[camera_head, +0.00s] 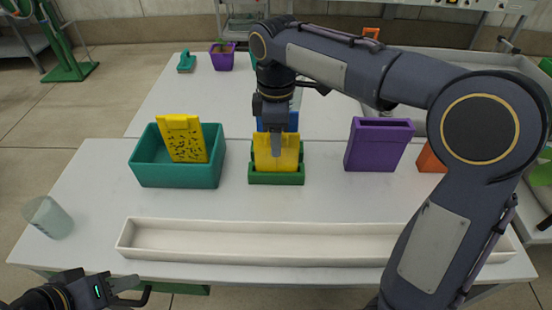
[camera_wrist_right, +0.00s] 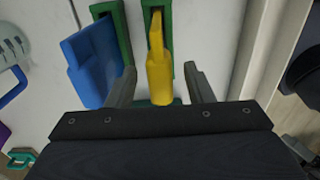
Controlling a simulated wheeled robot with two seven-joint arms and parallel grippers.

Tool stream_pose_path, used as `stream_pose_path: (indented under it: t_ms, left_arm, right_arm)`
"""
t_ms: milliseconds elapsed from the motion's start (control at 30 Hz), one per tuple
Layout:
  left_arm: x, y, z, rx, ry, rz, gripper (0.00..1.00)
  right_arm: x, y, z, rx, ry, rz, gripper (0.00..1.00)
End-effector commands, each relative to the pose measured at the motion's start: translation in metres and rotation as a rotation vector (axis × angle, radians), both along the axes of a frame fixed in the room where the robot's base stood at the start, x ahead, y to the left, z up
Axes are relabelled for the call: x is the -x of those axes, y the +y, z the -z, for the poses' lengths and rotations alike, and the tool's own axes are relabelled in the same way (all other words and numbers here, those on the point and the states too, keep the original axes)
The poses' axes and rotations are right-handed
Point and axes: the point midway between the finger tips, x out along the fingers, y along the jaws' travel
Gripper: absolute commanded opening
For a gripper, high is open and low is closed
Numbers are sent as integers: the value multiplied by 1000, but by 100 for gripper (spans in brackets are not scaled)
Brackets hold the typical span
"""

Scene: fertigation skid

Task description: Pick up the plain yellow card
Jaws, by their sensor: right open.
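The plain yellow card (camera_head: 270,160) stands upright in a green holder (camera_head: 277,180) on the near table. In the right wrist view the yellow card (camera_wrist_right: 159,60) is seen from above, edge-on. My right gripper (camera_head: 277,140) is over the card, and its arm hides part of the area behind. Its fingers (camera_wrist_right: 160,86) are open, one on each side of the card, with gaps showing on both sides. A speckled yellow card (camera_head: 183,137) leans in a teal bin (camera_head: 178,174) to the left. My left gripper (camera_head: 132,289) is open and empty at the lower left.
A blue piece (camera_head: 291,121) stands in a green holder just behind the yellow card. A purple container (camera_head: 378,146) is to the right, with an orange item (camera_head: 430,160) beyond it. A long white trough (camera_head: 250,241) lies in front. A translucent cup (camera_head: 48,217) stands at the left edge.

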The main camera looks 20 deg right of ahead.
Motion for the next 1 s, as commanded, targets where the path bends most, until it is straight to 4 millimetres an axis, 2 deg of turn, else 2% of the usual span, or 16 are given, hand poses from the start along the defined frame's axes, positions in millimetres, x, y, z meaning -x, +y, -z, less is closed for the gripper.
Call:
stream_pose_path:
  t_ms: [33,133,367,467,733,1000]
  left_arm:
    - [0,0,4,0,0,0,36]
    - [0,0,5,0,0,0,36]
    - [0,0,5,0,0,0,36]
    - [0,0,5,0,0,0,36]
    - [0,0,5,0,0,0,36]
    - [0,0,5,0,0,0,36]
  right_arm:
    - [1,0,9,0,2,0,47]
    - [1,0,16,0,1,0,47]
    - [1,0,17,-1,1,1,47]
    - [1,0,17,-1,0,1,37]
    - [1,0,17,-1,0,1,1]
    - [1,0,17,-1,0,1,0]
